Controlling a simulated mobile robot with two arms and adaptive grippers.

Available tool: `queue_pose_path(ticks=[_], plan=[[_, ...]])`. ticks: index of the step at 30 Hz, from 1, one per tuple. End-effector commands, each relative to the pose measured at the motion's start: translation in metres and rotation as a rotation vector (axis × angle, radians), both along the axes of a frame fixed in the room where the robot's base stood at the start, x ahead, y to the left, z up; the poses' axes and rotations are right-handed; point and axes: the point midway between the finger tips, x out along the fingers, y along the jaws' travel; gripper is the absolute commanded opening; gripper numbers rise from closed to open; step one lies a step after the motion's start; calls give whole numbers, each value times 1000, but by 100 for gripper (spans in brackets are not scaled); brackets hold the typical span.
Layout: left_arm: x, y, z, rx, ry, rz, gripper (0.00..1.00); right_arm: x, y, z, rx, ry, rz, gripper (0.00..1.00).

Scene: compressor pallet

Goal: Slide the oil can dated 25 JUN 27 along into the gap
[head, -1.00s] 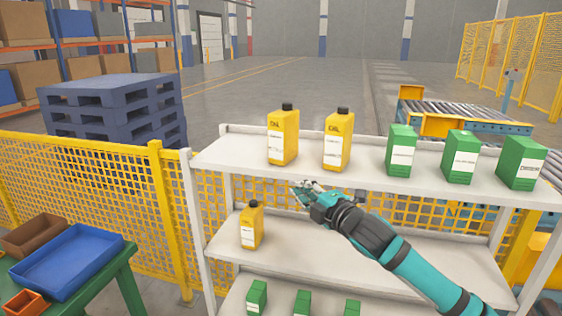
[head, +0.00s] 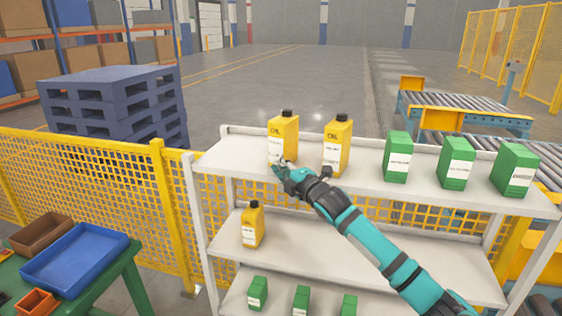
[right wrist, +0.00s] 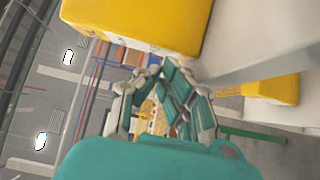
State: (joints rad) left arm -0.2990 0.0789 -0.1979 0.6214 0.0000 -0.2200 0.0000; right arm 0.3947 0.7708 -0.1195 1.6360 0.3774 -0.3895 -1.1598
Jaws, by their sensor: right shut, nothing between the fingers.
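Two yellow oil cans with black caps stand upright on the top shelf (head: 230,158), a left one (head: 284,128) and a right one (head: 338,135), with a space between them. A third oil can (head: 252,228) stands on the middle shelf. The dates on their labels are too small to read. My right gripper (head: 279,167) is shut and empty at the lower front of the left top can, hiding part of its base; I cannot tell whether it touches. In the right wrist view, its closed fingers (right wrist: 160,75) are just below a large yellow can (right wrist: 135,25). My left gripper is out of view.
Green boxes (head: 398,158) stand to the right on the top shelf, and more (head: 257,293) on the bottom shelf. My right arm crosses in front of the shelves. A yellow mesh fence (head: 90,190) and a green table with a blue tray (head: 75,258) are at the left.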

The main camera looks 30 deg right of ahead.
Motion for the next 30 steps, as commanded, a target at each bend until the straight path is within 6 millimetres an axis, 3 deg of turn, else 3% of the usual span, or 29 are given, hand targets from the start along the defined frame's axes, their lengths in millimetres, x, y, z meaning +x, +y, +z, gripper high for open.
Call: queue_pose_path(ticks=[14,21,30], plan=[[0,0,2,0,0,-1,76,4,-5,0,-1,-1,-1,0],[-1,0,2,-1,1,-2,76,18,-20,1,-2,-1,-2,0],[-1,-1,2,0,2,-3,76,18,-20,0,1,-1,-1,0]])
